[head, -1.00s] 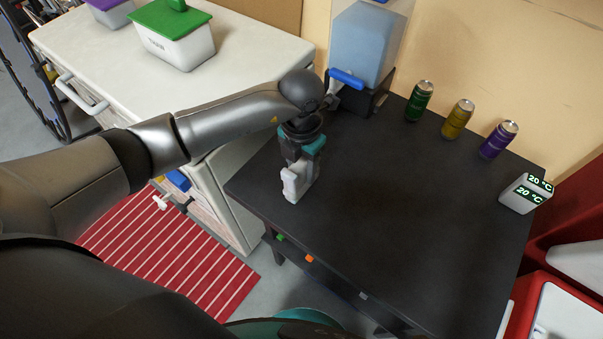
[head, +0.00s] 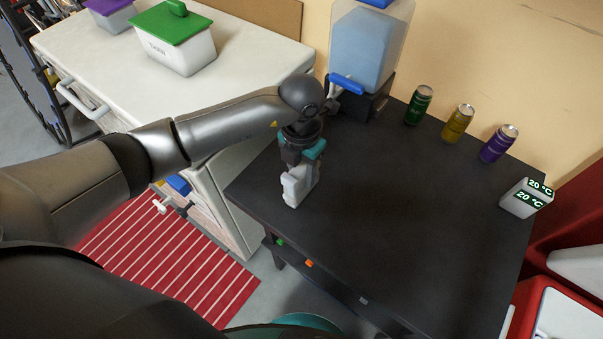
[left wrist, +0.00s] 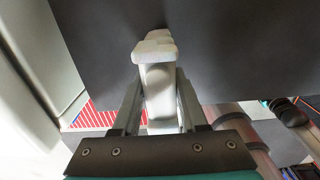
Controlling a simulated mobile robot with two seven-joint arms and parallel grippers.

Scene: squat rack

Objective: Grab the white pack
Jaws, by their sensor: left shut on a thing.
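The white pack (head: 293,188) is a small pale block at the left side of the black table (head: 400,220). My left gripper (head: 301,172) points down at it and is shut on it. In the left wrist view the white pack (left wrist: 157,85) sits between the two fingers of the left gripper (left wrist: 160,105), with a finger against each side. I cannot tell whether the pack touches the tabletop. My right gripper is not in view.
A water dispenser (head: 366,50) stands at the table's back left. Green (head: 418,105), yellow (head: 458,123) and purple (head: 499,143) cans line the back, with a temperature display (head: 525,197) at right. A white cabinet (head: 245,55) adjoins at left. The table's middle is clear.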

